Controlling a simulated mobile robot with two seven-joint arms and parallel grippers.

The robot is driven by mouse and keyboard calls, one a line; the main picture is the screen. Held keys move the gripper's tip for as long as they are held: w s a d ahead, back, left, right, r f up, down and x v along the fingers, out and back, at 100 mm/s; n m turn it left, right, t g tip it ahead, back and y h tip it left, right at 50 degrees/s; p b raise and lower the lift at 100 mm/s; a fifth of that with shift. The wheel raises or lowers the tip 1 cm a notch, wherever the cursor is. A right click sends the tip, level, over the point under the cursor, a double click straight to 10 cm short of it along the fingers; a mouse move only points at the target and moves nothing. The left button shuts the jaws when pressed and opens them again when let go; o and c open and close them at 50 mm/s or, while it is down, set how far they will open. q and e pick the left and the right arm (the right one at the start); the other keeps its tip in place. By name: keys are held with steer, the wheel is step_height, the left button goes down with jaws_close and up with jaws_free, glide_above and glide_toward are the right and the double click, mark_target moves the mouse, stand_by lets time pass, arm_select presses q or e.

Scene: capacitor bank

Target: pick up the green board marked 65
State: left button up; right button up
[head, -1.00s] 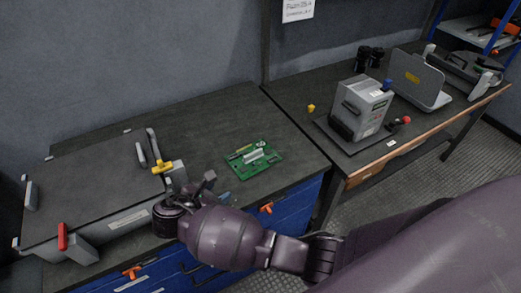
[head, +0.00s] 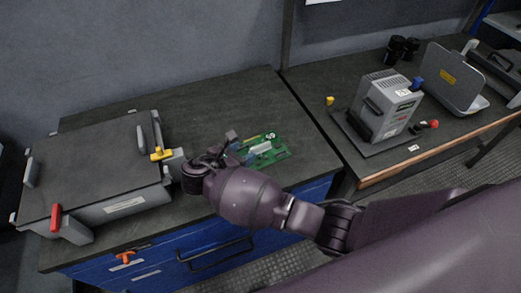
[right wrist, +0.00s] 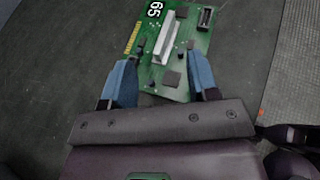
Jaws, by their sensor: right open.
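The green board marked 65 (head: 268,150) lies flat on the dark top of the left bench in the head view. In the right wrist view the board (right wrist: 188,62) shows its white 65 label, a long white connector, a gold edge strip and several dark chips. My right gripper (right wrist: 164,72) is open, its two blue fingers apart on either side of the board's near end. I cannot tell how high the fingertips are above the bench. In the head view my right gripper (head: 230,148) partly hides the board's left side. My left gripper is not in view.
A large grey case (head: 95,170) with red and yellow handles stands left of the board. Blue drawers (head: 205,250) are under the bench. On the right bench stand a grey box unit (head: 388,105) and an open grey case (head: 452,80). The bench behind the board is clear.

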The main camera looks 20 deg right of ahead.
mark_target(256, 148)
steer(key=shift+b+x, duration=0.6)
steer(key=shift+x, duration=2.85)
steer(key=shift+s, duration=0.1)
steer(key=shift+c, duration=0.4)
jaws_close()
